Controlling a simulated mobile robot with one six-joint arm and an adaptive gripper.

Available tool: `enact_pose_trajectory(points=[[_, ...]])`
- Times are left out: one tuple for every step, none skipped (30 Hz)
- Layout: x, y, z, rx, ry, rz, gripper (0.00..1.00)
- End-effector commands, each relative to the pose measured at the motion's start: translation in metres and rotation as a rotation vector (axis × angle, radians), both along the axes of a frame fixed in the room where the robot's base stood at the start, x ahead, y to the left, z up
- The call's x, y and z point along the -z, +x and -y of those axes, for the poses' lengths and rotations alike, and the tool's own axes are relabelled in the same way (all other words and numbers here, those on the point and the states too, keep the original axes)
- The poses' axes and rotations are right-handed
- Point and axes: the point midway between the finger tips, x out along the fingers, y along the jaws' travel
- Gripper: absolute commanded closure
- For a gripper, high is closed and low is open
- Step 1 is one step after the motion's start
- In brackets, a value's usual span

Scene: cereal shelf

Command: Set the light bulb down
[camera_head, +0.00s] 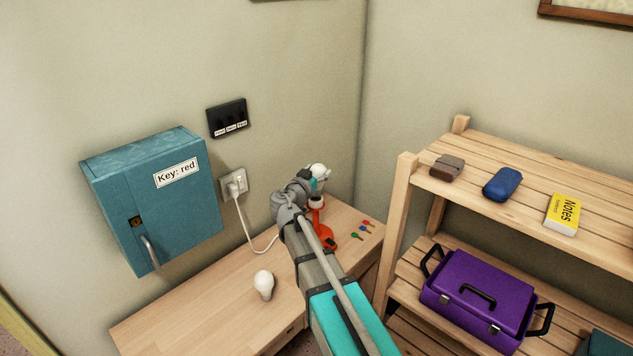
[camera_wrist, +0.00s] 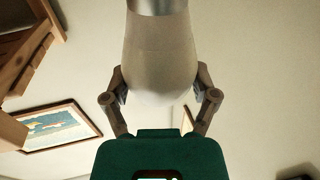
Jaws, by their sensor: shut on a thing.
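My gripper (camera_wrist: 160,84) is shut on a light bulb (camera_wrist: 160,50), with one finger on each side of its white glass. The bulb's silver cap is at the top edge of the wrist view, pointing away from my palm. In the head view my arm reaches over the wooden desk (camera_head: 190,310) to the far corner, and the fingers are too small to make out. An orange-red lamp (camera_head: 321,236) is on the desk just below my gripper, partly hidden by my arm.
Several small coloured keys (camera_head: 362,230) lie right of the lamp. A teal key box (camera_head: 165,200) hangs on the wall, with a plugged-in outlet (camera_head: 234,185) beside it. A wooden shelf (camera_head: 405,200) holding a purple toolbox (camera_head: 478,298) stands right. The desk's front left is clear.

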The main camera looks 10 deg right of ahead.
Motion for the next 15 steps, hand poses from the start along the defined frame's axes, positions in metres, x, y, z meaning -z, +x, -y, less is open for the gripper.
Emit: enact_pose_trajectory(points=[[0.006, 0.004, 0.000, 0.000, 0.000, 0.000, 0.79], [0.008, 0.005, 0.000, 0.000, 0.000, 0.000, 0.79], [0.012, 0.008, 0.000, 0.000, 0.000, 0.000, 0.79], [0.014, 0.006, 0.000, 0.000, 0.000, 0.000, 0.79], [0.017, 0.006, 0.000, 0.000, 0.000, 0.000, 0.79], [0.020, 0.005, 0.000, 0.000, 0.000, 0.000, 0.79], [0.023, 0.005, 0.000, 0.000, 0.000, 0.000, 0.79], [0.025, 0.005, 0.000, 0.000, 0.000, 0.000, 0.79], [0.027, 0.005, 0.000, -0.001, 0.000, 0.000, 0.79], [0.029, 0.005, 0.000, -0.001, 0.000, 0.000, 0.79], [0.031, 0.005, 0.000, -0.001, 0.000, 0.000, 0.79], [0.032, 0.005, 0.000, -0.001, 0.000, 0.000, 0.79], [0.033, 0.005, -0.001, -0.001, 0.000, 0.000, 0.79], [0.033, 0.005, 0.000, -0.001, 0.000, 0.000, 0.79], [0.033, 0.005, 0.000, 0.000, 0.000, 0.000, 0.79]])
